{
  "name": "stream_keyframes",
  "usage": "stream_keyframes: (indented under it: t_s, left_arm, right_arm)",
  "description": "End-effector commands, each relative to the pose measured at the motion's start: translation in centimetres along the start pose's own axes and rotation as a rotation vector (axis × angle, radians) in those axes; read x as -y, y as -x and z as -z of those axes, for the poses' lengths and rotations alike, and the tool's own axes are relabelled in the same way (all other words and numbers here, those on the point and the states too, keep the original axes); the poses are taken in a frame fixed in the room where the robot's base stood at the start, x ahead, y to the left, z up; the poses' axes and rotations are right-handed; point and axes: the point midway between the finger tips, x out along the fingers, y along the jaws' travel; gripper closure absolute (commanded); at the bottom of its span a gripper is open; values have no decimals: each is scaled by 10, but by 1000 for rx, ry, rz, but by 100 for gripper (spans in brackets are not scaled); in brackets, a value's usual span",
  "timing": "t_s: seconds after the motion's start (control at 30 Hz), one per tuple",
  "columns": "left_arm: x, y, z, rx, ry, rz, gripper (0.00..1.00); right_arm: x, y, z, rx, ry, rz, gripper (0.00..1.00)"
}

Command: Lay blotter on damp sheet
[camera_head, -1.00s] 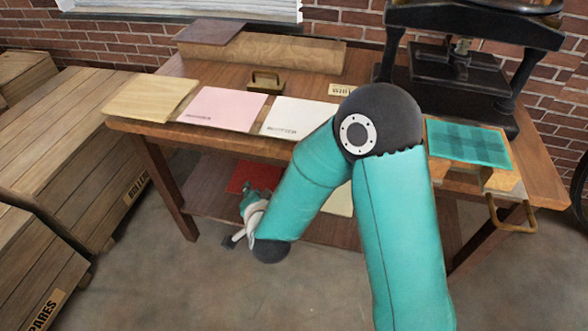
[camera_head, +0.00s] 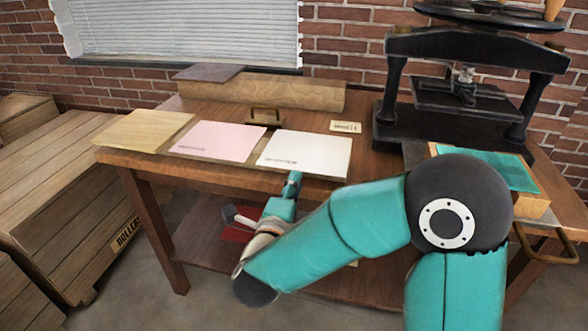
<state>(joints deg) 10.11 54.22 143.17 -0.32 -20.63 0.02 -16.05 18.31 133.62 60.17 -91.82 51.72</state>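A pink sheet (camera_head: 218,141) and a white sheet (camera_head: 306,152) lie flat side by side along the table's front edge. Each has small lettering too blurred to read, so I cannot tell which is the blotter. A teal checked sheet (camera_head: 490,166), perhaps the damp sheet, lies on a wooden board right of my arm, which partly hides it. My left gripper is out of view.
A black hand press (camera_head: 465,85) stands at the back right. A wooden board (camera_head: 145,130) lies at the left end of the table (camera_head: 375,172). A brass-coloured handle (camera_head: 265,115) and small label (camera_head: 345,127) sit behind the sheets. Wooden crates (camera_head: 65,190) stand at left.

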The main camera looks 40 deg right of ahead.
Motion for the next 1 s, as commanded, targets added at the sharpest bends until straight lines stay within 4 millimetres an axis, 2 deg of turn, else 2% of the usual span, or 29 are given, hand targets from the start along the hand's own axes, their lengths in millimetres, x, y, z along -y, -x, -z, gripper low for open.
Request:
stream_keyframes:
  t_s: [0.13,0.2,0.4,0.8,1.0]
  left_arm:
    - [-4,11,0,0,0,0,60]
    - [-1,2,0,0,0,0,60]
    - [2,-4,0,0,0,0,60]
    - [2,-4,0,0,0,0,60]
    - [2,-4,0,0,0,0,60]
  right_arm:
    - [2,-22,1,-4,1,-1,80]
    - [-3,-30,0,-2,-2,0,80]
    - [-2,-46,0,0,-2,0,80]
    - [0,-51,-1,3,0,0,80]
    - [0,-51,-2,3,0,-1,96]
